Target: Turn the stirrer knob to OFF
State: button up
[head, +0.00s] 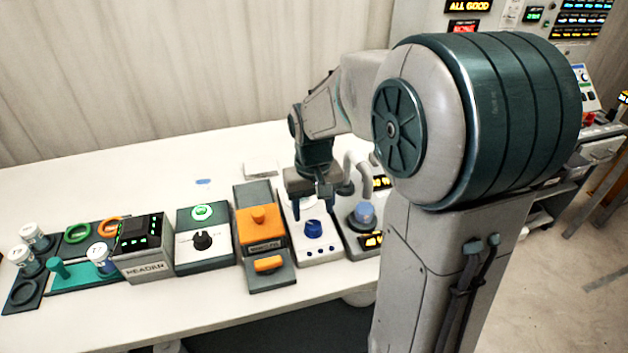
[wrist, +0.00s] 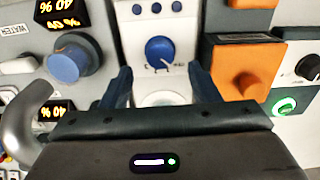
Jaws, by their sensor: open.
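A white unit (head: 322,252) with a blue knob (head: 313,229) stands on the bench. It looks like the stirrer, though I can read no name on it. In the wrist view the blue knob (wrist: 160,51) is near top centre, with a pale pointer line toward the lower right and small dark marks along its lower side. A pale round disc (wrist: 163,99) shows below it. My gripper (head: 316,190) is above the back of this unit. In the wrist view its two fingers (wrist: 160,72) are open and empty, apart from the knob.
An orange unit (head: 262,219) stands close on the left, then a unit with a black knob (head: 202,240) and green light. On the right is a water unit with a larger blue knob (head: 364,214) and a curved grey spout (wrist: 30,112). The bench's front strip is clear.

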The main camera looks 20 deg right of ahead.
aim_at(313, 225)
notch_tip(313, 225, up, 9)
jog(key=shift+r, duration=0.15)
jog(key=shift+s, duration=0.1)
dwell(0.4)
jog(key=s+f+t, duration=0.2)
jog(key=s+f, duration=0.2)
jog(key=s, duration=1)
jog(key=shift+t, duration=0.4)
